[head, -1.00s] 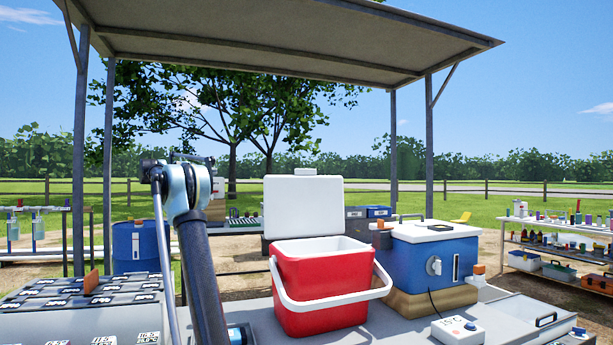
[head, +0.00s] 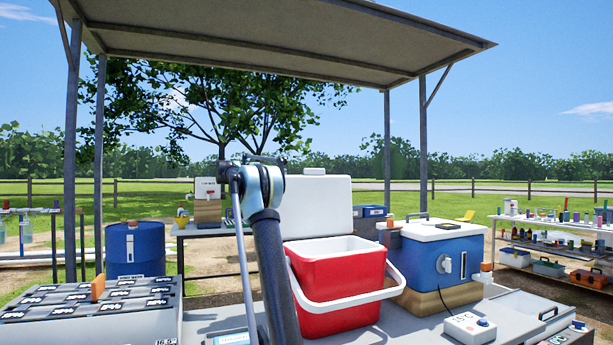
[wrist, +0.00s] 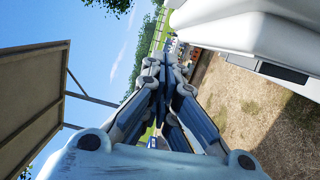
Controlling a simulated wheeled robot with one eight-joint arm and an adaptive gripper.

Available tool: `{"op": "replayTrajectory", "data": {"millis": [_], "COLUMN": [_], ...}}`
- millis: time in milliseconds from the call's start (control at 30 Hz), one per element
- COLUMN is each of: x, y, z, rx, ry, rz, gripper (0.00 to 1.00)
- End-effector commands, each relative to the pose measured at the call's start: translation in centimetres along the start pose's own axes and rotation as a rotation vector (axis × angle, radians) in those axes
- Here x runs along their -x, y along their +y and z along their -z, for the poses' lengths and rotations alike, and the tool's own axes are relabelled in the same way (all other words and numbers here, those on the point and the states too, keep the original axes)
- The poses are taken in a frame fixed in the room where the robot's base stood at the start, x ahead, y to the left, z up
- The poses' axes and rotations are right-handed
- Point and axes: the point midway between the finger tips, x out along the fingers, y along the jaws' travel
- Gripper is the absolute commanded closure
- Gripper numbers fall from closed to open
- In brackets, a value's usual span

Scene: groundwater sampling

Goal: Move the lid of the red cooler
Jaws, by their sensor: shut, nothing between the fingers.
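The red cooler (head: 335,285) stands on the grey work table. Its white lid (head: 316,207) is raised upright at the back, and the white inside shows. Its white handle (head: 404,287) hangs forward over the front and right side. My arm crosses in front of the cooler's left edge and hides part of it. My gripper's fingers (wrist: 166,68) show in the wrist view, drawn together with nothing between them. I cannot make out the gripper in the head view. A large white surface (wrist: 235,25) lies right of the fingers in the wrist view; I cannot tell surely whether it is the lid.
A blue box with a white top (head: 432,258) stands right of the cooler, with a small white device (head: 468,326) in front. A case with several dark labelled items (head: 85,300) is at left. A blue drum (head: 135,250) and a loaded shelf (head: 550,240) stand beyond.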

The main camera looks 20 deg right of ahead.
Motion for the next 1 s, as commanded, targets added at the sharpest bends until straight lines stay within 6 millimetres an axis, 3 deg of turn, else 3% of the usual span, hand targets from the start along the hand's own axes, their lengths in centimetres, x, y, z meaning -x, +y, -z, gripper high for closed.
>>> {"op": "replayTrajectory", "data": {"millis": [367,1000], "x": [-0.3,-9.9], "y": [0.0,0.1], "z": [0.0,-0.5], "rx": [0.0,0.0], "ry": [0.001,0.003], "rz": [0.0,0.0], "gripper": [1.0,1.0]}}
